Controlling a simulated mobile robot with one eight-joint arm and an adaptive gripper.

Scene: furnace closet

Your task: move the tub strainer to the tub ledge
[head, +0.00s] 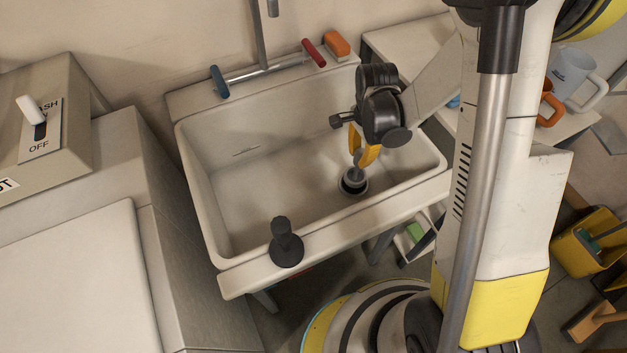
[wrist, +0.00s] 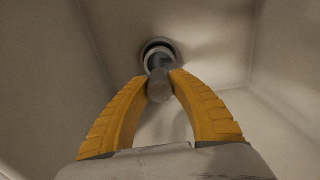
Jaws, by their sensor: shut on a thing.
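The tub strainer (head: 355,176) is a small grey piece with a knob on top, at the drain in the floor of the white utility tub (head: 235,200). It also shows in the wrist view (wrist: 159,84), with its knob between my fingertips and the dark drain ring (wrist: 158,50) behind it. My gripper (head: 363,155), with yellow fingers, reaches down into the tub and is shut on the strainer's knob. I cannot tell whether the strainer still sits in the drain or is just above it. The tub ledge (head: 235,281) is the front rim.
A black plunger-like stopper (head: 286,243) stands on the front ledge. An orange sponge (head: 337,44) lies on the back ledge, near the faucet with red and blue handles (head: 262,71). A washer (head: 80,270) is at left. Mugs (head: 575,78) stand at right.

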